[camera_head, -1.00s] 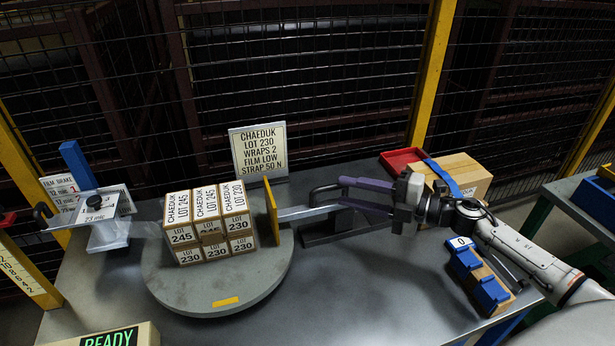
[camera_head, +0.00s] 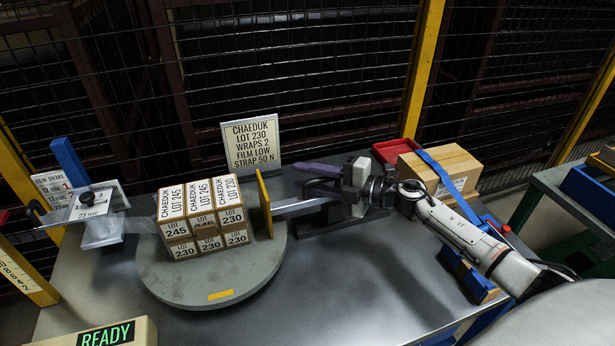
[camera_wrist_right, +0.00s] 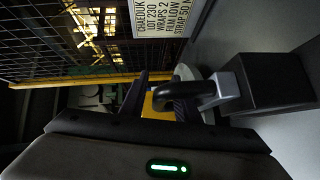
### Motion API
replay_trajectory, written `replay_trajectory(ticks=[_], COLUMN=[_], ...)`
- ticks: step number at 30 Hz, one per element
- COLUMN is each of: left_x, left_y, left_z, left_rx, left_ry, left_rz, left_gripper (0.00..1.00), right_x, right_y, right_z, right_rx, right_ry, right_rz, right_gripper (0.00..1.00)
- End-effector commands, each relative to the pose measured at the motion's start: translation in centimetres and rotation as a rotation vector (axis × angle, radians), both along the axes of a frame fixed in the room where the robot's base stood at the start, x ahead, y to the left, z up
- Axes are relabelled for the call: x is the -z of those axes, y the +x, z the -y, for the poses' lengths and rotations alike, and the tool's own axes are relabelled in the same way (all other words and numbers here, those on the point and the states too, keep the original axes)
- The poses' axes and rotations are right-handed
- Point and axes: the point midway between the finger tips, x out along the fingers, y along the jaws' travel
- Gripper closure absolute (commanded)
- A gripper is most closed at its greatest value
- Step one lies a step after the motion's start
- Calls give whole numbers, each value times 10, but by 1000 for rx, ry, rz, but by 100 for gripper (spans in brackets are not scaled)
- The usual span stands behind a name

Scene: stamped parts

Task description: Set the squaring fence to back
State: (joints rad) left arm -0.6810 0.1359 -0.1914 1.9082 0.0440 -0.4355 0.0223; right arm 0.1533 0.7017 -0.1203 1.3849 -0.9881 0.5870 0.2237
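The squaring fence (camera_head: 264,204) is a yellow upright plate on a grey metal arm, standing at the right edge of the round turntable (camera_head: 190,292), close to the stacked cartons (camera_head: 203,220). Its dark handle is mostly hidden behind my right gripper in the head view. My right gripper (camera_head: 305,178) has its fingers at the handle. In the right wrist view the gripper (camera_wrist_right: 162,100) shows its fingers apart, with the black handle (camera_wrist_right: 205,92) reaching across by the right finger and yellow behind. I cannot tell whether they touch. My left gripper is not in view.
A sign (camera_head: 252,144) stands behind the turntable. The film brake (camera_head: 98,203) is at left and a READY box (camera_head: 108,335) in front. A red tray (camera_head: 396,150), a blue-strapped carton (camera_head: 440,170) and blue blocks (camera_head: 470,280) lie right.

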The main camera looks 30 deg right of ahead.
Motion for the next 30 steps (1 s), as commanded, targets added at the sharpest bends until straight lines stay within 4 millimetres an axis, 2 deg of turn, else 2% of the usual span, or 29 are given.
replay_trajectory(ticks=[1, 4, 5, 11, 14, 17, 24, 27, 30], left_x=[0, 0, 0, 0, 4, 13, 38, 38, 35], left_y=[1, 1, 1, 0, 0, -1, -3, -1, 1], left_z=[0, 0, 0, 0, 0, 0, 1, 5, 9], left_rx=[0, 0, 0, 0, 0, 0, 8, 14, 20], left_ry=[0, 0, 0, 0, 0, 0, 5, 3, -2], left_rz=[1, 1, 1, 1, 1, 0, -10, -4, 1], left_gripper=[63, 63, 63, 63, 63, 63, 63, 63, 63], right_x=[0, 0, 0, 0, 3, 5, 7, 5, 2], right_y=[0, 0, 0, 0, -2, -7, -22, -27, -29], right_z=[0, 0, 0, 1, 9, 31, 95, 112, 120], right_rx=[0, 0, 0, 0, 1, 3, 4, 3, 2], right_ry=[0, 0, 0, -1, -4, -7, -6, -5, -3], right_rz=[0, 0, 0, 1, -2, -2, -3, -2, -1], right_gripper=[81, 98, 100, 100, 100, 100, 100, 100, 100])
